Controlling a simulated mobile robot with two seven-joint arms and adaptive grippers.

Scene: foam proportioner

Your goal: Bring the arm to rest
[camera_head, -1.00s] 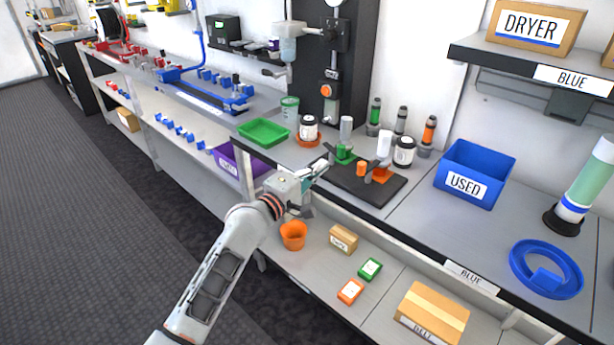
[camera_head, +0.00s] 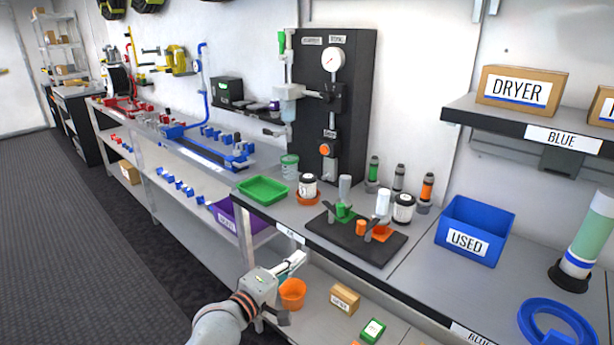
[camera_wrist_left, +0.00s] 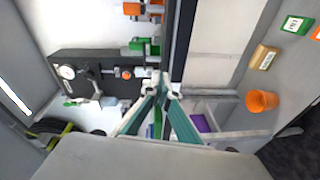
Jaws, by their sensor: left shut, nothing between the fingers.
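My left gripper (camera_head: 291,265) shows in the head view in front of the bench edge, low and left of the black stand. Its fingers are shut and hold nothing. In the left wrist view the closed fingertips (camera_wrist_left: 164,88) point toward the bench edge and the lower shelf. My right gripper is in neither view.
On the bench are a green tray (camera_head: 263,191), a black stand (camera_head: 345,240) with bottles, and a blue USED bin (camera_head: 470,238). A small box (camera_head: 344,299) is on the lower shelf. The dark floor (camera_head: 90,230) to the left is clear.

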